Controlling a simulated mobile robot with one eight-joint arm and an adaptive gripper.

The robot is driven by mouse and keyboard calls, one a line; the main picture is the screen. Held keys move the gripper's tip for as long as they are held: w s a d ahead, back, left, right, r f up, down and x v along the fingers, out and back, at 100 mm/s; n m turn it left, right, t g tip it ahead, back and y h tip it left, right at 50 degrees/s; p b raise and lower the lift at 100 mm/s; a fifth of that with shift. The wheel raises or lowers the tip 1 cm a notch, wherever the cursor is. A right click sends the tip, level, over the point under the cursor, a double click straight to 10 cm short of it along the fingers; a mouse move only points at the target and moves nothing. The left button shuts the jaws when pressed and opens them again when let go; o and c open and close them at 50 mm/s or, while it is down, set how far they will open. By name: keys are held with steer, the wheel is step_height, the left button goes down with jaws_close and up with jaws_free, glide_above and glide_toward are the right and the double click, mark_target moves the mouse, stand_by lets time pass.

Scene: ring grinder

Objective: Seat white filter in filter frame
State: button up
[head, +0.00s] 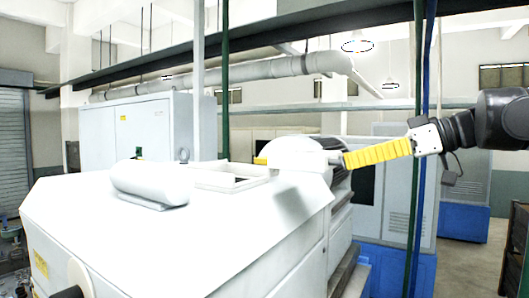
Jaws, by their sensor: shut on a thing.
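My gripper (343,160) reaches in from the right with its yellow fingers pointing left. It is shut on a white rounded piece, which I take to be the white filter (298,152). A small yellow bit shows beyond the filter's left side; the grip itself is mostly hidden. The filter is at the right rear edge of the white machine's sloping top. A pale rectangular opening with a raised rim, seemingly the filter frame (226,186), is just left of and below the filter in the picture. I cannot tell whether filter and frame touch.
A white rounded cylinder-like cover (150,181) lies on the white machine top (120,235), left of the frame. Green and blue vertical pipes (419,210) stand near my arm. Grey cabinets (145,130) stand behind. Open floor shows at the lower right.

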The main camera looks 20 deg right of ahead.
steer(key=shift+b+x, duration=0.3)
steer(key=shift+x, duration=0.5)
steer(key=shift+r+b+x, duration=0.2)
steer(key=shift+b+x, duration=0.05)
steer(key=shift+x, duration=1)
steer(key=shift+r+b+x, duration=0.2)
steer(key=shift+x, duration=1.05)
steer(key=shift+w, duration=0.15)
